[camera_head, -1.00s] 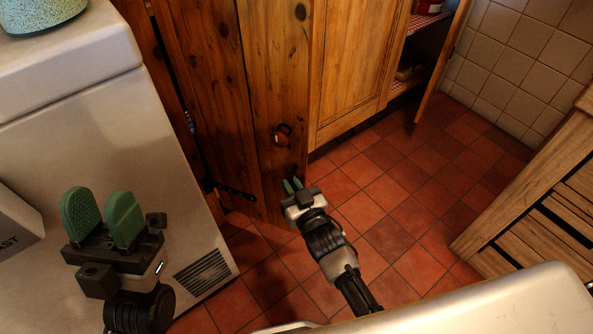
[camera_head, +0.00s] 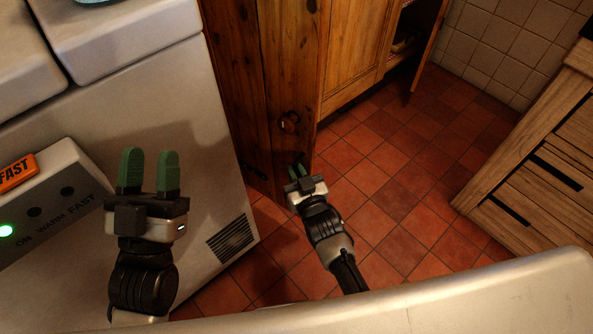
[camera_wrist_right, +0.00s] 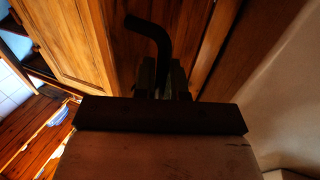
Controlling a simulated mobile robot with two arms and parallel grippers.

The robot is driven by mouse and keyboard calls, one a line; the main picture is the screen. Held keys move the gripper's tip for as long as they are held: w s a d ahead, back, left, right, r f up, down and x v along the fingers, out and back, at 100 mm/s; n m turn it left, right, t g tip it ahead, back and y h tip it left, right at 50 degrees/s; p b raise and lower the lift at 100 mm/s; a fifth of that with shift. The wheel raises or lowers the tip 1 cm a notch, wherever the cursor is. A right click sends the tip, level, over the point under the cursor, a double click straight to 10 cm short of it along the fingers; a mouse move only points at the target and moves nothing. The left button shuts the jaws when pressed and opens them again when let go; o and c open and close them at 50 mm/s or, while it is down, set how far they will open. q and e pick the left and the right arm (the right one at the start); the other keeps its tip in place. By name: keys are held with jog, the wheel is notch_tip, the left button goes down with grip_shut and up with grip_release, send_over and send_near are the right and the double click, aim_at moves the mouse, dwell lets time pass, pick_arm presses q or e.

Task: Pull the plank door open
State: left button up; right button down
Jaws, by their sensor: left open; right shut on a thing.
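The plank door (camera_head: 240,75) is dark knotty pine and stands between the pale appliance and a lighter cabinet. The fingers hide the rest of that handle. I cannot tell how far the door stands open. My left gripper (camera_head: 148,172) is open and empty in front of the appliance.
The pale appliance (camera_head: 175,130) with a vent stands left of the door. A grey control box (camera_head: 60,210) is at the left edge. A lighter panelled cabinet (camera_head: 350,45) stands right of the door, wooden drawers (camera_head: 540,170) further right. Red floor tiles (camera_head: 400,190) between are clear.

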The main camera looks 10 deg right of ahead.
jog(key=shift+w+a+r, duration=0.1)
jog(key=shift+a+r, duration=0.1)
jog(key=c, duration=1.2)
grip_release()
jog(key=shift+a+f, duration=0.1)
pick_arm(q)
jog(key=shift+a, duration=0.15)
jog(key=shift+w, duration=0.1)
pick_arm(e)
jog(key=shift+d, duration=0.2)
pick_arm(q)
notch_tip(320, 180, down, 9)
jog(key=w+a+g+y+p, duration=0.1)
jog(key=g+y+p, duration=0.1)
jog(key=g, duration=0.6)
jog(key=shift+w+y+p, duration=0.35)
jog(key=shift+y+p, duration=0.05)
jog(key=shift+p, duration=0.15)
pick_arm(e)
jog(key=shift+v, duration=5.35)
